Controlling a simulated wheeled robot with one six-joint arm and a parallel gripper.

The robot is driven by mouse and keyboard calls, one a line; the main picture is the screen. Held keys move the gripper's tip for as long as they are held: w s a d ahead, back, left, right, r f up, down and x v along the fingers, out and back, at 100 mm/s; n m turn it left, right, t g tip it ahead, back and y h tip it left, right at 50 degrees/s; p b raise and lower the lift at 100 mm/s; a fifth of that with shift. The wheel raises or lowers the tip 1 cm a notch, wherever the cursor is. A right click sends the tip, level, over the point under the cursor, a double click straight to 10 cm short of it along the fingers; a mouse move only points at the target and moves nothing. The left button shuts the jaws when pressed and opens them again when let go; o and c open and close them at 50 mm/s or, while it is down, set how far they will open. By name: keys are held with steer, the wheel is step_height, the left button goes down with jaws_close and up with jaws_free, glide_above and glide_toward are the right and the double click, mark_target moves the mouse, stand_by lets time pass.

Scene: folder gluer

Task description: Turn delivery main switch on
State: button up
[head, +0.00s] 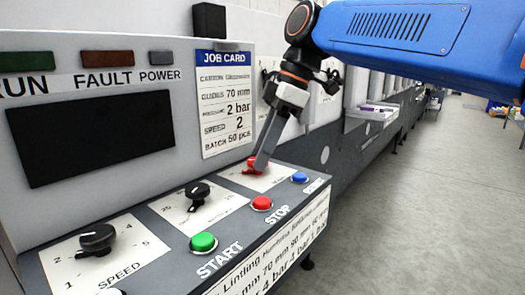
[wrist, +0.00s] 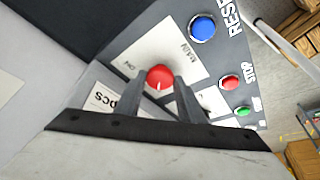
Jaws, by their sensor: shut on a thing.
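The main switch is a red rotary knob (head: 251,162) on a white plate at the far right end of the sloped control panel. In the wrist view the red knob (wrist: 160,75) sits beside the printed word MAIN, with a small label, apparently ON, to its left. A pale mark shows on the knob's lower edge in that view. My gripper (head: 261,165) reaches down to the knob from above. In the wrist view my gripper (wrist: 160,83) has one finger on each side of the knob and is shut on it. The fingers partly hide the plate.
A blue button (head: 299,177), a red STOP button (head: 262,203) and a green START button (head: 203,242) line the panel's front edge. Black knobs (head: 198,194) (head: 97,238) stand to the left. A job card (head: 226,105) is on the upright panel behind. The floor at right is clear.

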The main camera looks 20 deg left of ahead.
steer(key=m, duration=0.1)
steer(key=m+t, duration=0.1)
steer(key=m, duration=0.2)
steer(key=shift+s+m+t+y, duration=0.3)
steer(key=shift+t, duration=0.1)
steer(key=m+t, duration=0.1)
steer(key=m, duration=0.3)
steer(key=shift+s+m+t, duration=0.15)
steer(key=shift+m+t, duration=0.15)
steer(key=shift+t, duration=0.1)
steer(key=m+t+h, duration=0.1)
steer(key=m, duration=0.3)
steer(key=shift+s+a, duration=0.15)
steer(key=shift+a+m+t+h, duration=0.1)
steer(key=shift+m+t+h, duration=0.3)
steer(key=shift+m, duration=0.7)
steer(key=shift+m+t+h, duration=0.2)
steer(key=shift+m+h, duration=0.3)
steer(key=shift+m, duration=0.6)
steer(key=o, duration=1)
steer(key=shift+s, duration=0.1)
